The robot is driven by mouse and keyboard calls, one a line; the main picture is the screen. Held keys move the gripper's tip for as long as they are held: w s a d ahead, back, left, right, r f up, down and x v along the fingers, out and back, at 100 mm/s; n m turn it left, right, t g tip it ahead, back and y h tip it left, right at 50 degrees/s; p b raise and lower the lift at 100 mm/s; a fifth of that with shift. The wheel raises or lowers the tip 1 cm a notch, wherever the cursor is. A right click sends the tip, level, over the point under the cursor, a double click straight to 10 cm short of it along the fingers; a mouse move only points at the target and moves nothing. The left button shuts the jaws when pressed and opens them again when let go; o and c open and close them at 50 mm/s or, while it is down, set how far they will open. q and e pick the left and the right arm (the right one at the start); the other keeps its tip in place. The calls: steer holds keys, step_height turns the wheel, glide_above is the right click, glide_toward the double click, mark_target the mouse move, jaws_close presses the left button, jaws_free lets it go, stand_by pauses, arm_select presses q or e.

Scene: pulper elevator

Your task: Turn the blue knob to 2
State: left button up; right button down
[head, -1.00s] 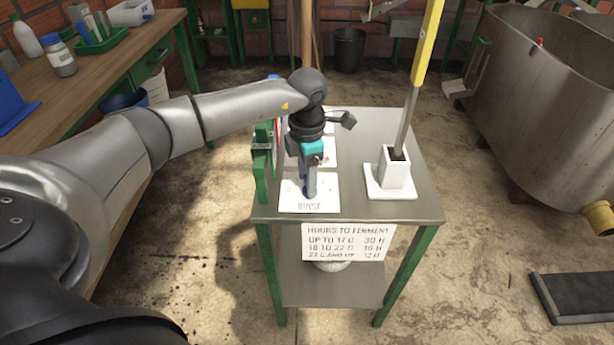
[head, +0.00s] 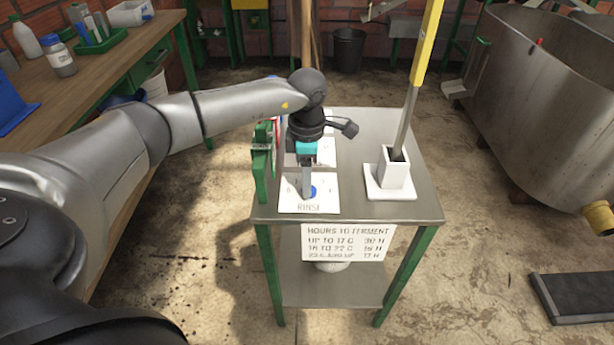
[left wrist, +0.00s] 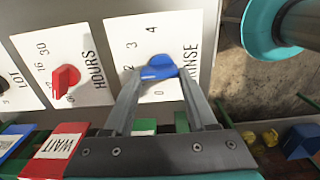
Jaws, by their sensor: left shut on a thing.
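The blue knob (left wrist: 160,66) sits on a white RINSE plate (left wrist: 200,22) marked 0, 2, 3 and 4 in the left wrist view. Its long bar lies roughly across the picture, with one end toward the 2; I cannot tell which end is the pointer. My left gripper (left wrist: 160,74) is shut on the knob, one finger at each end. In the head view the knob (head: 312,191) shows just right of my left gripper (head: 307,192), on the plate (head: 325,203) at the table's front left. The left finger probably covers part of the scale. My right gripper is not in view.
A red knob (left wrist: 66,80) on the HOURS plate (left wrist: 88,28) is close by. A green-framed holder (head: 262,165) stands at the table's left edge. A white socket (head: 396,172) holding a yellow-handled tool (head: 428,45) stands on the right. The table's front right is clear.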

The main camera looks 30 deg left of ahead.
arm_select(q)
steer(key=o, duration=1.4)
steer(key=shift+c, duration=0.2)
steer(key=shift+r, duration=0.1)
steer(key=shift+r, duration=0.2)
step_height(320, 180, up, 7)
steer(key=shift+r+p, duration=0.15)
steer(key=shift+p, duration=1)
step_height(320, 180, up, 8)
steer(key=p, duration=0.1)
steer(key=shift+f+p, duration=0.25)
steer(key=shift+p, duration=0.15)
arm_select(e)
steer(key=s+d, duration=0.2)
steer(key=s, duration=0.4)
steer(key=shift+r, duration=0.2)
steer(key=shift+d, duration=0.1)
